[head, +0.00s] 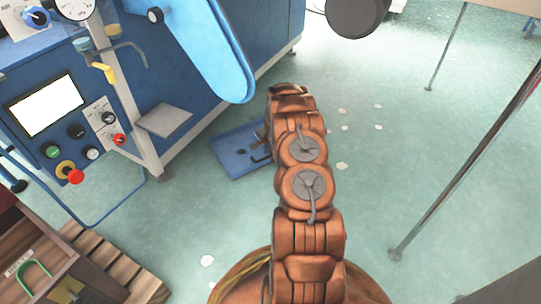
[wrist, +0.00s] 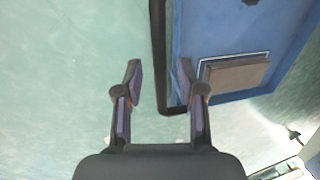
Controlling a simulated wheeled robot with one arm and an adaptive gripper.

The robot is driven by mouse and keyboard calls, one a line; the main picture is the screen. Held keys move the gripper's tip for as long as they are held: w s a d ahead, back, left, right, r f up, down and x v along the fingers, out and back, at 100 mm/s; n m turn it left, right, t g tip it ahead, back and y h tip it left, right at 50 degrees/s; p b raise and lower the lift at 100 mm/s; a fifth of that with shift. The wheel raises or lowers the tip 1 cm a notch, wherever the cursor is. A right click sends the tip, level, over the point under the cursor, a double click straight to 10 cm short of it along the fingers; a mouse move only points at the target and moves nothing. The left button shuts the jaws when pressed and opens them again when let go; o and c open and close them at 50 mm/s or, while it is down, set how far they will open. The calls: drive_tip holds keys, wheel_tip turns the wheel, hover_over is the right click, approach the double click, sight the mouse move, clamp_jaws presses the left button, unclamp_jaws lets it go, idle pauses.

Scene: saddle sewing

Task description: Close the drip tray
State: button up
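The drip tray (head: 232,160) is a flat blue tray low at the machine's base in the head view, standing out over the floor. Its black handle shows at its front edge. In the wrist view the tray (wrist: 225,108) fills the upper right, and its black bar handle (wrist: 157,50) runs down between the fingers in the picture. My gripper (wrist: 160,78) is open, with a finger to either side of the handle. I cannot tell how deep the handle lies between them. In the head view my arm covers part of the tray's right side and most of the gripper.
The blue machine (head: 180,60) stands at upper left, with a control panel and a grey plate (head: 165,121) beside the tray. A wooden pallet (head: 110,262) lies at lower left. A thin table leg (head: 440,190) stands at right. The green floor between is clear.

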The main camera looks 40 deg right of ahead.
clamp_jaws()
idle(0.6)
